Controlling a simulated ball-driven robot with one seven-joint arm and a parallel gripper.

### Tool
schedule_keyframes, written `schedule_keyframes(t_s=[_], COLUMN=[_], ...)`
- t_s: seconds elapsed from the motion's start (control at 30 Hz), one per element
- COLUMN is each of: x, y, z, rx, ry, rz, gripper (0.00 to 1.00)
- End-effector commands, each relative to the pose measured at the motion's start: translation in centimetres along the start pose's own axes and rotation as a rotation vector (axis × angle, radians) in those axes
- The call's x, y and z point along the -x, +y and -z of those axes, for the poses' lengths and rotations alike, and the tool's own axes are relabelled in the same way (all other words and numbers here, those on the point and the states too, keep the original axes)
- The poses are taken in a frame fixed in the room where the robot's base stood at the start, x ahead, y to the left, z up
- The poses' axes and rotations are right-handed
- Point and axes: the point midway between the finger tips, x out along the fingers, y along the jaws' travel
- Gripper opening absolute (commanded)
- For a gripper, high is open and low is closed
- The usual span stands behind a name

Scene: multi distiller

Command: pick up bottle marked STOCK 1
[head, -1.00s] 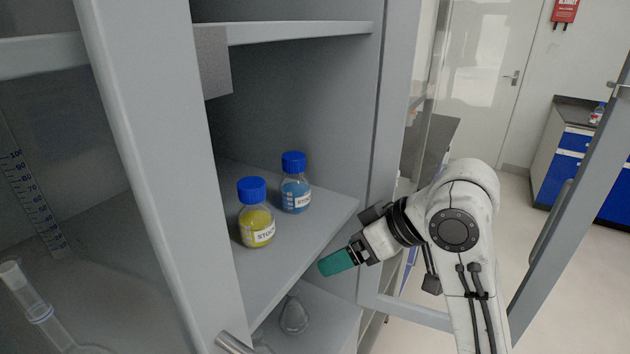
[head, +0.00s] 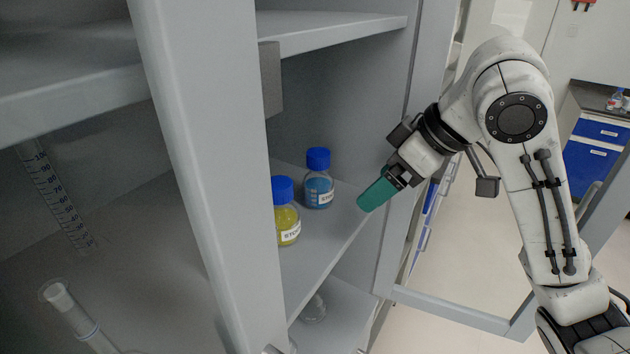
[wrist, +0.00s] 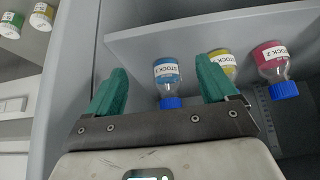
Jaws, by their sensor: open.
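In the head view, a blue-liquid bottle (head: 319,190) and a yellow-liquid bottle (head: 288,224), both blue-capped, stand upright on the cabinet shelf (head: 338,232). The post partly covers the yellow one. The wrist view shows the blue bottle (wrist: 166,76), the yellow bottle (wrist: 229,64) partly behind a finger, and a pink-red bottle (wrist: 274,62), which I cannot see in the head view. Labels read STOCK; I cannot surely read the numbers. My gripper (head: 371,202) has green fingers, open and empty. It is right of the blue bottle, near the shelf's front edge, touching no bottle.
A grey cabinet post (head: 205,160) stands left of the bottles, and an upper shelf (head: 330,30) is above them. Glassware (head: 313,308) sits on the shelf below. A cabinet door frame (head: 455,313) stands open at lower right. Open floor (head: 480,255) lies beyond the arm.

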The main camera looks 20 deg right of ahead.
Motion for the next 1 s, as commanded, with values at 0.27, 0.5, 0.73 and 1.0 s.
schedule_keyframes(t_s=[0.27,0.5,0.73,1.0], x=[-2.6,-4.2,-4.8,-7.0], y=[-0.3,-0.1,-0.1,-0.2], z=[4.0,6.4,7.4,9.5], rx=[0.003,0.001,0.001,-0.002], ry=[0.0,0.001,0.002,-0.001], rz=[0.006,0.003,0.002,0.005], gripper=[0.86,0.86,0.86,0.86])
